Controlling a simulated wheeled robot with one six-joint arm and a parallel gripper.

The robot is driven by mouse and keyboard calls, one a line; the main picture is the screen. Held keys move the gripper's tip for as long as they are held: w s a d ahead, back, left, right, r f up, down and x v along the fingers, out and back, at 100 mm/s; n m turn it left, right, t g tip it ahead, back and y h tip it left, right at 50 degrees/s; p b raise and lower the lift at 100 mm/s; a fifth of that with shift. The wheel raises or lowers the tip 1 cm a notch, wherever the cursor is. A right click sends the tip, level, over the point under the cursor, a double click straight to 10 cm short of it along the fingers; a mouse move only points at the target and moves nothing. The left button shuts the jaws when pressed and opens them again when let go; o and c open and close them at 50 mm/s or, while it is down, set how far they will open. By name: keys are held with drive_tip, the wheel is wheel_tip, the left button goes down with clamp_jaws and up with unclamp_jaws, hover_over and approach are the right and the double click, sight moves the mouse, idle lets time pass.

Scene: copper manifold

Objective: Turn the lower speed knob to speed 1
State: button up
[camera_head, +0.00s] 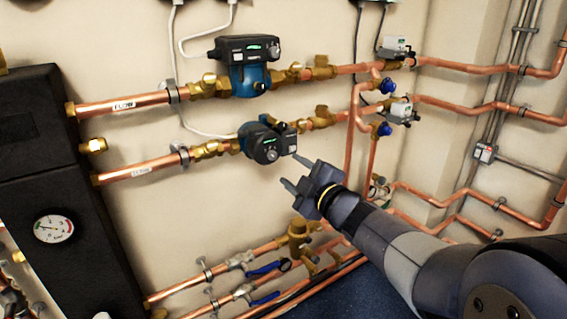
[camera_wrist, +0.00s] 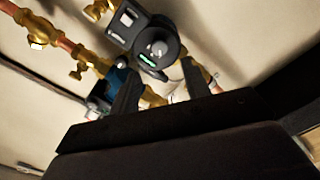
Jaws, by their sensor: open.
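The lower pump (camera_head: 265,143) is dark with a blue body behind it and sits on the lower copper pipe. Its round face carries the grey speed knob (camera_head: 271,153) and a small green display. In the wrist view the speed knob (camera_wrist: 159,48) shows above the fingers, with the lit green display just below it. The setting of the knob is too small to read. My gripper (camera_head: 292,171) is to the right of and a little below the pump in the head view. Its fingers are apart with nothing between them, and it does not touch the knob.
An upper pump (camera_head: 247,62) sits on the pipe above. A black cabinet with a pressure gauge (camera_head: 53,229) stands at left. Blue-handled valves (camera_head: 268,268) and copper pipes run below. Valve actuators (camera_head: 400,111) and vertical pipes are to the right.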

sight(273, 156)
drive_tip(key=v, duration=0.3)
drive_tip(key=shift+s+d, duration=0.2)
drive_tip(key=shift+s, duration=0.15)
drive_tip(key=x, duration=1)
drive_tip(key=shift+w+a+b, duration=0.15)
drive_tip(key=shift+w+b, duration=0.1)
drive_tip(key=shift+b, duration=0.1)
drive_tip(key=shift+w+a, duration=0.1)
drive_tip(key=shift+w, duration=0.05)
